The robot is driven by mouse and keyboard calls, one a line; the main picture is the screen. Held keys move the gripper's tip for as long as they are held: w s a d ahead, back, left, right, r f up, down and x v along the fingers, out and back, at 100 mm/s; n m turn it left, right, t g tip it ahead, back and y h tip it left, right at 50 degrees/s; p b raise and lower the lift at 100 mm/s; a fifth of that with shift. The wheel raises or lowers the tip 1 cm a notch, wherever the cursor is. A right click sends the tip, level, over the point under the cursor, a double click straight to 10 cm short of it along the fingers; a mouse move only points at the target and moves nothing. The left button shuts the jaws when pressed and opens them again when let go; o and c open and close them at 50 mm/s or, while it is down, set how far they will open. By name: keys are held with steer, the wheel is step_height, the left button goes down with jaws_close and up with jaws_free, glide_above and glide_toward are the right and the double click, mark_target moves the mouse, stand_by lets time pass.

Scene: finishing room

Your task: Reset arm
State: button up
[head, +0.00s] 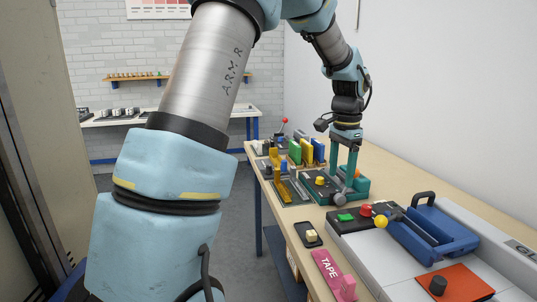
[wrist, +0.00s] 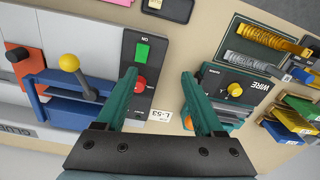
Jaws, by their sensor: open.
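My gripper (head: 344,178) hangs down from my arm over the workbench (head: 290,228), with its two teal fingers spread and nothing between them. In the wrist view the open fingers (wrist: 158,76) straddle a bare strip of bench with a small white label reading L-53 (wrist: 161,115). The black switch box (wrist: 149,55) with a green ON button (wrist: 142,53) and a red button (wrist: 140,84) is left of the strip. The teal and black WIRE unit (wrist: 242,90) with a yellow knob (wrist: 235,89) is right of it. Whether the fingertips touch anything is unclear.
Near the front are a blue clamp-like frame (head: 440,222) with a yellow ball lever (head: 381,222), an orange plate (head: 460,284) and a pink TAPE piece (head: 326,268). Several coloured upright pieces (head: 306,151) stand farther back. A white wall (head: 440,80) runs along the right; floor (head: 232,185) is clear left of the bench.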

steer(key=s+a+f+n, duration=0.2)
steer(key=s+a+n, duration=0.2)
steer(key=a, duration=0.5)
steer(key=s+a+f+n+t, duration=0.1)
steer(key=s+a+n, duration=0.3)
steer(key=a, duration=0.6)
steer(key=s+a+f+n, duration=0.2)
steer(key=s+a+n, duration=0.2)
steer(key=a, duration=0.5)
steer(key=shift+a+f+n, duration=0.25)
steer(key=shift+f+n, duration=0.15)
steer(key=shift+c, duration=0.3)
